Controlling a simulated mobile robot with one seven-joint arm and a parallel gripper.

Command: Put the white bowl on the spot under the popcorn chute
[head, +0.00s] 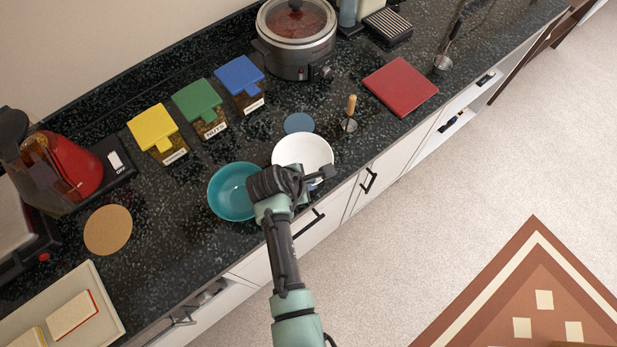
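The white bowl (303,149) stands upright on the dark speckled counter, near its front edge. My gripper (322,175) is at the bowl's near rim and covers part of it. Whether the fingers are open, or closed on the rim, I cannot tell. A round blue spot (299,122) lies just behind the white bowl. A round tan spot (108,230) lies on the left part of the counter, in front of a red machine (75,167) beside an OFF sign. I cannot make out a chute marked popcorn.
A teal bowl (232,191) stands just left of the white bowl, partly behind my gripper. Yellow (152,128), green (197,101) and blue (239,75) lidded bins line the back. A wooden-handled tool (350,114) and a red board (400,86) are to the right.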

